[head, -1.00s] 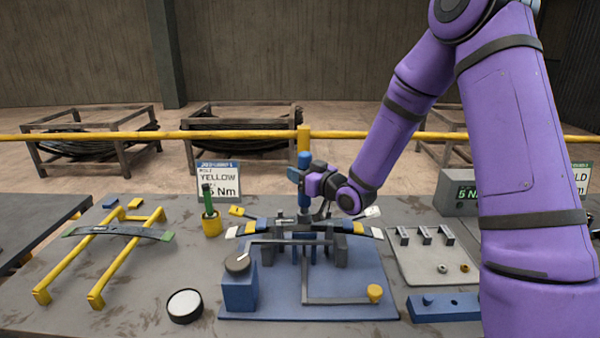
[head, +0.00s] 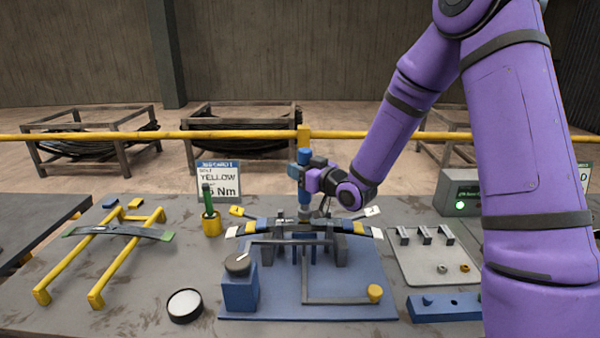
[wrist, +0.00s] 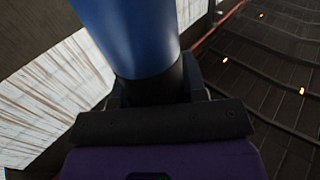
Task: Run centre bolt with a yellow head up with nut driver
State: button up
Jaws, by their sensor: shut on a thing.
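My gripper (head: 306,181) is shut on the blue nut driver (head: 304,158) and holds it upright over the middle of the leaf spring stack (head: 260,226). In the wrist view the driver's blue body (wrist: 130,35) rises from between the jaws. The driver's lower end reaches down to the top of the stack at its centre. No yellow bolt head shows there; the driver and clamp parts hide that spot, and I cannot tell whether the driver sits on a bolt. The stack rests in a grey clamp fixture on a blue base plate (head: 240,302).
A job card (head: 218,181) reading YELLOW stands behind the stack. A control box (head: 459,195) shows a green light. A grey tray (head: 425,268) with clips and nuts lies right; a yellow rack (head: 70,266) with a spring leaf lies left. A black round dish (head: 185,306) stands in front.

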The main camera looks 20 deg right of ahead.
jog(key=shift+r, duration=2.95)
